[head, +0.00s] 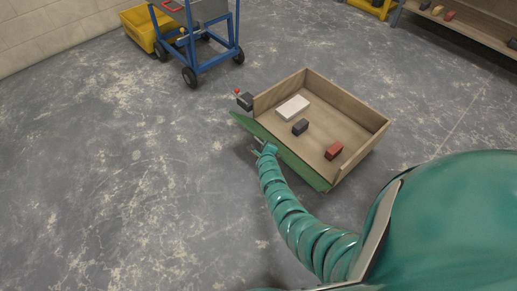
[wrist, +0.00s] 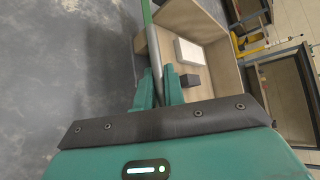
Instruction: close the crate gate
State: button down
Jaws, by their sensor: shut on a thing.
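The crate (head: 348,96) is a wooden, open-topped box on the floor. Its gate (head: 300,166) is a long green panel along the near-left side, leaning outward from the crate and not upright. My gripper (head: 264,147) is at the outer side of the gate, around its middle. In the wrist view my gripper (wrist: 158,88) has its fingers shut on a grey bar (wrist: 153,67), which looks like the gate's handle. A green strip of the gate (wrist: 146,12) shows beyond it. The exact grip is partly hidden by the fingers.
Inside the crate lie a white block (head: 292,107), a dark block (head: 300,127) and a red block (head: 334,150). A dark box with a red knob (head: 245,101) sits at the crate's left corner. A blue trolley (head: 205,52) and yellow tub (head: 137,27) stand behind. Floor at left is clear.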

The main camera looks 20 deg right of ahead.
jog(key=w+d+r+m+g+y+b, duration=0.1)
jog(key=w+d+r+m+y+b, duration=0.1)
jog(key=d+b, duration=0.4)
jog(key=w+d+r+m+g+y+b, duration=0.1)
jog(key=w+d+r+g+y+b, duration=0.1)
jog(key=d, duration=0.9)
notch_tip(320, 180, up, 2)
jog(key=w+y+b, duration=0.1)
jog(key=w+b, duration=0.1)
jog(key=b, duration=0.1)
jog(key=shift+m+y+b, duration=0.3)
jog(key=shift+m+b, duration=0.1)
jog(key=shift+d+r, duration=0.1)
jog(key=shift+r, duration=0.1)
jog(key=c, duration=1.5)
grip_release()
jog(key=shift+f, duration=0.1)
